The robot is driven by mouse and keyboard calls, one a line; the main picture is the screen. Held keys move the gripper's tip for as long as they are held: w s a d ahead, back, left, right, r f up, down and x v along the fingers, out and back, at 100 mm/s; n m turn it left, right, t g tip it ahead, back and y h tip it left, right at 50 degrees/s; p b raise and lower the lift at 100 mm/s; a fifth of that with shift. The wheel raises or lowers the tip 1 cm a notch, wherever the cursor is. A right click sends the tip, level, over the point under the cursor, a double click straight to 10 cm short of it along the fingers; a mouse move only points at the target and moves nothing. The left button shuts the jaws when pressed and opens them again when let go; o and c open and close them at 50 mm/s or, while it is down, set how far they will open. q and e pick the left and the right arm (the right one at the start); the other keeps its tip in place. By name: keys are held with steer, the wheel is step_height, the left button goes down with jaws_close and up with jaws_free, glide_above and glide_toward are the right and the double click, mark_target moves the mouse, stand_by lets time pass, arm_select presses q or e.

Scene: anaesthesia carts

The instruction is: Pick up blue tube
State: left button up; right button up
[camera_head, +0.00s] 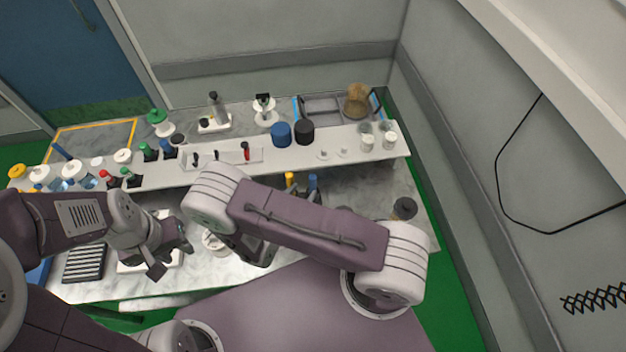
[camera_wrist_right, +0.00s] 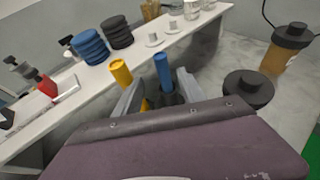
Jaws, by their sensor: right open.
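The blue tube (camera_wrist_right: 162,70) stands upright in the right wrist view, its lower end in a dark holder. My right gripper (camera_wrist_right: 160,78) is open, with one grey finger on each side of the blue tube; I cannot tell if either touches it. A yellow tube (camera_wrist_right: 121,72) stands just left of the left finger. In the head view the blue tube (camera_head: 312,181) and yellow tube (camera_head: 289,179) show above my right arm, which hides most of that gripper. My left gripper (camera_head: 172,259) is open and empty over the left of the bench.
A raised white shelf (camera_head: 360,155) runs behind the tubes, with a blue jar (camera_head: 281,134) and a black jar (camera_head: 304,132) on it. A black-lidded jar (camera_head: 404,208) stands to the right. A dark ribbed rack (camera_head: 85,262) lies at the left.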

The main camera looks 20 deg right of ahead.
mark_target(311, 184)
steer(key=shift+p+x, duration=0.35)
steer(key=shift+x, duration=0.6)
steer(key=shift+w+d+f, duration=0.1)
steer(key=shift+d, duration=0.05)
steer(key=shift+w+d, duration=0.1)
steer(key=shift+d, duration=0.3)
steer(key=p+x, duration=0.2)
steer(key=x, duration=0.2)
steer(key=shift+d+f, duration=0.1)
steer(key=shift+f, duration=0.05)
steer(key=shift+w+d+f, duration=0.1)
steer(key=shift+w+f, duration=0.1)
steer(key=shift+f, duration=0.05)
jaws_close()
